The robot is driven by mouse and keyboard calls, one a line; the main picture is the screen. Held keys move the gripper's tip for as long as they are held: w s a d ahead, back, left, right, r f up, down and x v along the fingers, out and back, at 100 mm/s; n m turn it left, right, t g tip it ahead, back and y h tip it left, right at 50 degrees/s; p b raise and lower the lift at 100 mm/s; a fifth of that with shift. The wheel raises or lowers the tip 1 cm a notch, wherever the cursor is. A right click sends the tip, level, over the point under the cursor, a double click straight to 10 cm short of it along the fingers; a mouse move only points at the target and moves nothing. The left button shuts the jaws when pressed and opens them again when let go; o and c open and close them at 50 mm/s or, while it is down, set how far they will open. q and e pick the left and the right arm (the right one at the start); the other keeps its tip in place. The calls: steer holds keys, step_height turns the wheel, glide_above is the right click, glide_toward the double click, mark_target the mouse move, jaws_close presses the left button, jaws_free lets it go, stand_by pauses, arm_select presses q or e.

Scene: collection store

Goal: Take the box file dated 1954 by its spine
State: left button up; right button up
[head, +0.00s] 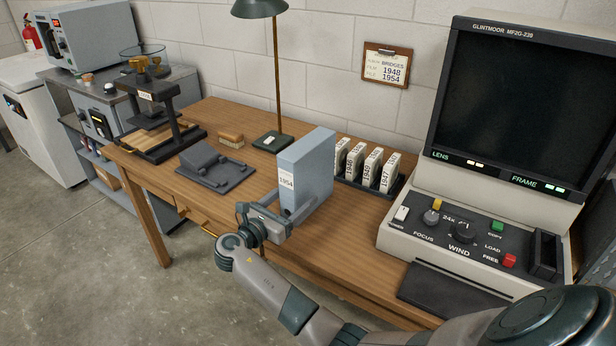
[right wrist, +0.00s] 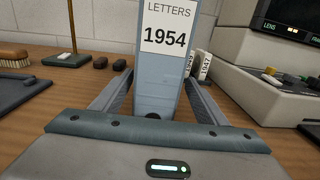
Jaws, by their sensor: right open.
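The box file dated 1954 (head: 306,168) is grey-blue and stands upright on the wooden table (head: 355,235). Its white spine label reads 1954, and in the right wrist view the label on the box file (right wrist: 163,78) reads LETTERS 1954. My right gripper (head: 272,217) is at the spine, low down. In the right wrist view the fingers of my right gripper (right wrist: 155,95) stand one on each side of the file, open, with a gap visible on the left side. Whether the right finger touches the file I cannot tell. My left gripper is not in view.
Several small labelled boxes (head: 378,168) stand in a dark rack behind the file. A microfilm reader (head: 480,215) stands at the right. A dark cradle (head: 215,170), a brush (head: 230,139) and a lamp (head: 272,141) are to the left. A clipboard (head: 387,65) hangs on the wall.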

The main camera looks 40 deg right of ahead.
steer(key=shift+w+d+r, duration=0.2)
steer(key=shift+d, duration=0.15)
steer(key=x, duration=0.2)
steer(key=p+x, duration=0.1)
steer(key=x, duration=0.1)
steer(key=shift+w+a+r, duration=0.1)
steer(key=shift+w+r, duration=0.05)
steer(key=shift+r, duration=0.1)
steer(key=shift+d, duration=0.2)
steer(key=shift+w, duration=0.1)
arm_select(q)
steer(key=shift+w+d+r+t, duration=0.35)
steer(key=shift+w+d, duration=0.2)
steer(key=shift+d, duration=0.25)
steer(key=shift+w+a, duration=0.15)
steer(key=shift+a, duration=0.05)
arm_select(e)
steer(key=shift+c, duration=0.3)
